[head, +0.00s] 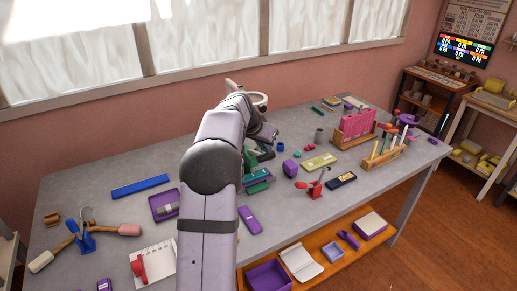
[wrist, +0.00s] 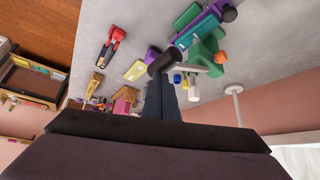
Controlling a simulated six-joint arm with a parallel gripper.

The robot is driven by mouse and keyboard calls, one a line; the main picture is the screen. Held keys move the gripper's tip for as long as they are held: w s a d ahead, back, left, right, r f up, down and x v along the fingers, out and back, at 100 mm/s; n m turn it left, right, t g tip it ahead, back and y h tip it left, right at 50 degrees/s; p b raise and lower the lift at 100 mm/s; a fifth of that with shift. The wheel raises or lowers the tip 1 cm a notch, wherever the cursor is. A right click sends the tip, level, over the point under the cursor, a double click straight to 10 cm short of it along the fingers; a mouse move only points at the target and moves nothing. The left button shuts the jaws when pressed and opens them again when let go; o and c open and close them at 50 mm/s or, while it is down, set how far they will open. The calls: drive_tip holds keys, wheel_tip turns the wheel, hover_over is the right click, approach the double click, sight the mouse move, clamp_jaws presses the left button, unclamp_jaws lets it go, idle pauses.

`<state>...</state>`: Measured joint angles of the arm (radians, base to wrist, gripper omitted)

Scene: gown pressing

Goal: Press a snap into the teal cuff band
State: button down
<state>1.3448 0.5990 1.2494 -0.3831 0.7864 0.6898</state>
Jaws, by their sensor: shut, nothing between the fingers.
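A green press (head: 249,160) stands mid-table, partly hidden behind my arm in the head view. A teal piece (head: 257,176) shows at its front; I cannot tell for sure that it is the cuff band. In the wrist view the green press (wrist: 207,52) stands beside a long purple part (wrist: 196,30). A pale lever (wrist: 198,66) with a dark cylindrical knob (wrist: 162,61) crosses in front of it. My gripper (wrist: 161,84) is shut and empty, its fingertips close to the knob; contact cannot be told. No snap can be made out.
A purple tray (head: 164,205) with a grey part lies left of my arm. To the right stand a purple block (head: 290,168), a red tool (head: 315,186) and a wooden rack with pink pieces (head: 355,127). A blue strip (head: 140,187) lies left. Bare tabletop shows at the back left.

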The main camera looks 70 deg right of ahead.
sight(269, 158)
drive_tip(key=shift+f, duration=0.1)
drive_tip(key=shift+s+a+f+b, duration=0.25)
drive_tip(key=shift+f+b, duration=0.4)
drive_tip(key=shift+b, duration=0.15)
drive_tip(key=shift+s+a+f+b, duration=0.2)
drive_tip(key=shift+a+f+b, duration=0.05)
drive_tip(key=shift+f+b, duration=0.45)
drive_tip(key=shift+r, duration=0.1)
drive_tip(key=shift+s+a+f+b, duration=0.1)
drive_tip(key=shift+f+b, duration=0.65)
drive_tip(key=shift+s+a+f+b, duration=0.1)
drive_tip(key=shift+f+b, duration=0.6)
drive_tip(key=shift+f+b, duration=1.15)
drive_tip(key=shift+f, duration=0.25)
